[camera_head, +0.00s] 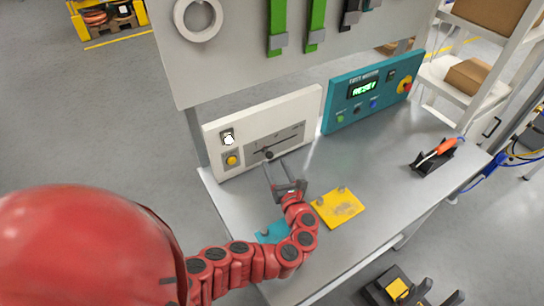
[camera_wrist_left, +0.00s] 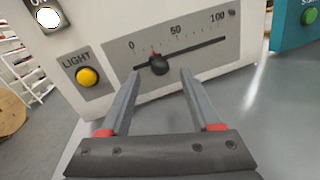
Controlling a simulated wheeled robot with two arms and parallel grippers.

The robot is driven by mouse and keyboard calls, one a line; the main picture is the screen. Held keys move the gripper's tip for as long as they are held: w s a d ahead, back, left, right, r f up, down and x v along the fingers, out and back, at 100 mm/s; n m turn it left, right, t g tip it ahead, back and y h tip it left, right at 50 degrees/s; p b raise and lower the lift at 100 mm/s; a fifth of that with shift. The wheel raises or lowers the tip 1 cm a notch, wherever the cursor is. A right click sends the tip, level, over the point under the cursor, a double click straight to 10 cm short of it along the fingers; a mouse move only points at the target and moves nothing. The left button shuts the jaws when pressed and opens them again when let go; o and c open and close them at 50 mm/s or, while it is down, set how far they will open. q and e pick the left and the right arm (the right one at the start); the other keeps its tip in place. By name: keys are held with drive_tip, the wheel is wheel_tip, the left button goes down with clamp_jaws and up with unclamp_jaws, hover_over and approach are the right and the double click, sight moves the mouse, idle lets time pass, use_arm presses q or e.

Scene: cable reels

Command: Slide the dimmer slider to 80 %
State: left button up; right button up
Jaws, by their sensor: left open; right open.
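The dimmer slider's dark round knob (camera_wrist_left: 158,65) sits on a slot in a grey scale plate (camera_wrist_left: 206,56) marked 0, 50 and 100. A small red pointer above the knob stands between 0 and 50. In the head view the knob (camera_head: 268,155) is on the front of the white panel (camera_head: 222,132). My left gripper (camera_wrist_left: 160,72) is open. Its two fingers point at the panel, one on each side of the knob in the wrist picture, with nothing held. In the head view the left gripper (camera_head: 276,168) is just in front of the knob. My right gripper is not in view.
A yellow light button (camera_wrist_left: 87,78) and a switch (camera_head: 228,138) are left of the scale. A teal panel (camera_head: 345,107) stands to the right. A yellow plate (camera_head: 338,207) lies on the table near my left arm. An orange-handled tool (camera_head: 446,145) rests farther right.

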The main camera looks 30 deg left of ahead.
sight(271, 158)
use_arm(q)
drive_tip(key=shift+p+x, duration=0.35)
drive_tip(key=shift+x, duration=1.4)
clamp_jaws()
